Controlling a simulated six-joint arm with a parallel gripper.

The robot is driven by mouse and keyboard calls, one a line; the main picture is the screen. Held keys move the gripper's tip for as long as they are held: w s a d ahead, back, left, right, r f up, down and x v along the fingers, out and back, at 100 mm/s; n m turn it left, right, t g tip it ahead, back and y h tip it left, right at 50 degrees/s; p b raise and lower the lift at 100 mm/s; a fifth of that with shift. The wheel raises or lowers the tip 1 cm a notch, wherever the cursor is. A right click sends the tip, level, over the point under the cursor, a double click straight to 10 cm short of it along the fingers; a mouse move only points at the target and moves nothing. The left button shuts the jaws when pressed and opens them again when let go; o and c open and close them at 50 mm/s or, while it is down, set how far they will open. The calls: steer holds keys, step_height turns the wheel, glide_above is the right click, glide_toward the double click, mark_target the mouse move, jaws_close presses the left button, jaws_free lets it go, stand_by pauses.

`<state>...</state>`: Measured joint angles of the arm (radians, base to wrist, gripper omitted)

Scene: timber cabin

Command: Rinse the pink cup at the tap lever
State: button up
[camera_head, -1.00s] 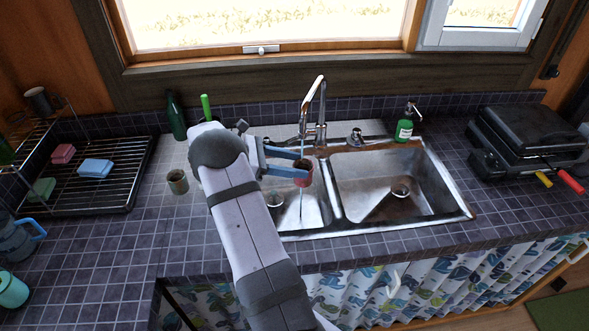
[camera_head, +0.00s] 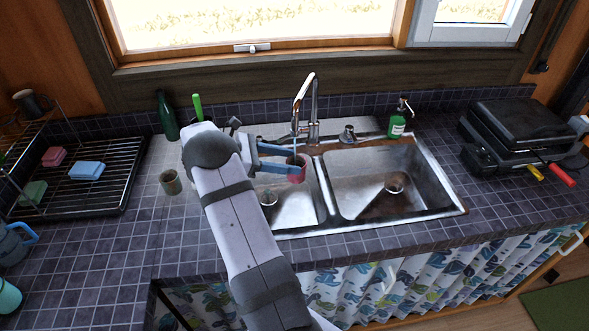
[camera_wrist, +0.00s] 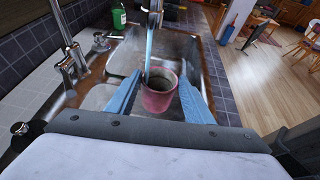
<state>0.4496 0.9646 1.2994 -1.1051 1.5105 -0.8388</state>
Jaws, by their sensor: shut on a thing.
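The pink cup (camera_head: 297,170) is held upright between the blue fingers of my gripper (camera_head: 284,160), over the left sink basin. In the wrist view the cup (camera_wrist: 158,94) sits between both fingertips (camera_wrist: 160,98), its opening facing up with a dark inside. The tap (camera_head: 312,105) stands behind the sink, and a bluish stream of water (camera_wrist: 149,55) runs from its spout down to the cup. In the head view the stream (camera_head: 295,138) meets the cup's rim. I cannot tell the lever apart clearly on the tap.
A brown cup (camera_head: 170,182) stands left of the sink. A green soap bottle (camera_head: 397,120) and a dark green bottle (camera_head: 166,116) stand behind. A dish rack (camera_head: 110,200) is at left, a black grill (camera_head: 520,130) at right.

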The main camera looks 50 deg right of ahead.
steer(key=shift+s+d, duration=0.2)
steer(key=shift+s, duration=0.05)
steer(key=shift+s+d, duration=0.2)
steer(key=shift+w+a+p, duration=0.15)
steer(key=shift+w+p, duration=0.05)
steer(key=shift+p, duration=0.1)
stand_by(0.4)
steer(key=shift+w+a, duration=0.2)
steer(key=shift+w, duration=0.05)
steer(key=shift+a, duration=0.1)
stand_by(0.3)
steer(key=s+a+p, duration=0.2)
steer(key=s+a, duration=0.3)
steer(key=a, duration=0.1)
steer(key=shift+p, duration=0.4)
stand_by(0.5)
